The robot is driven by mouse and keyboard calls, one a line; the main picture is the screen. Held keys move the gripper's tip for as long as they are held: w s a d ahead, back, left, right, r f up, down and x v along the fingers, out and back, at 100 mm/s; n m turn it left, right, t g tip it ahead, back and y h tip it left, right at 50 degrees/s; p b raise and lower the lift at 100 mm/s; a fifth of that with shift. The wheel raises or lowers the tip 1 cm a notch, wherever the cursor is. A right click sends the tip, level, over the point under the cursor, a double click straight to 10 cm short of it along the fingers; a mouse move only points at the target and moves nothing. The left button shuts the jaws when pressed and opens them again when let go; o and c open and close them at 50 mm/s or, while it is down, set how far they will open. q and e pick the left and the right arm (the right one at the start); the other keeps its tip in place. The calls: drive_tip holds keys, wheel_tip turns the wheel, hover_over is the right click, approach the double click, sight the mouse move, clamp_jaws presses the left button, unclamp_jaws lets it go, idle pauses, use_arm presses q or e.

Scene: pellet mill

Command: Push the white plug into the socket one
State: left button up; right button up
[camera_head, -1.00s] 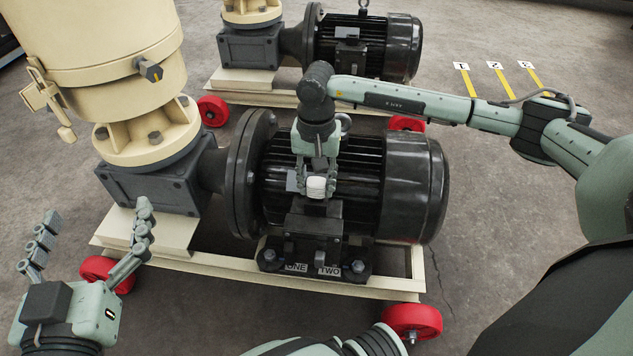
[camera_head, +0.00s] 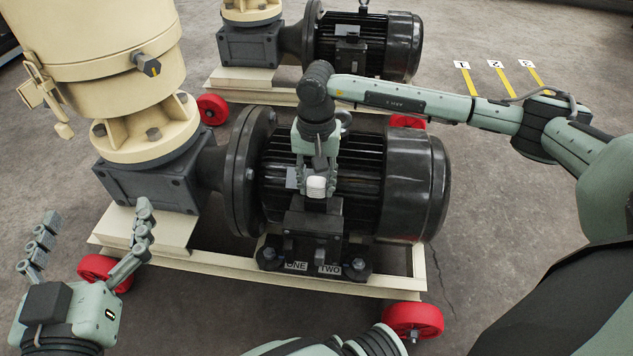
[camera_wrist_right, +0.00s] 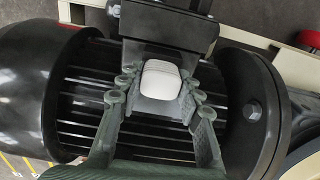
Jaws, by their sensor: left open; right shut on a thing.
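The white plug (camera_head: 316,187) is in my right gripper (camera_head: 315,183), above the ribbed black motor (camera_head: 360,185) and just behind the dark terminal box (camera_head: 314,222). In the right wrist view the white plug (camera_wrist_right: 160,80) sits between the two fingers of my right gripper (camera_wrist_right: 158,88), close to the box edge. Whether the plug touches the box cannot be told. My left gripper (camera_head: 88,235) is open and empty at the lower left.
The motor stands on a cream frame (camera_head: 250,273) with red wheels (camera_head: 413,320). A cream pellet mill (camera_head: 105,70) rises at the left. A second motor (camera_head: 365,45) stands behind. Yellow floor strips (camera_head: 502,80) lie on open floor at the right.

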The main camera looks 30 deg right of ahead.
drive_tip(key=shift+f+b, duration=0.35)
drive_tip(key=shift+b, duration=0.2)
idle(0.9)
drive_tip(key=o, duration=1.2)
drive_tip(key=shift+o, duration=0.4)
drive_tip(key=o, duration=0.4)
drive_tip(key=shift+r, duration=0.2)
drive_tip(key=shift+r+p, duration=2)
drive_tip(key=shift+r, duration=1.35)
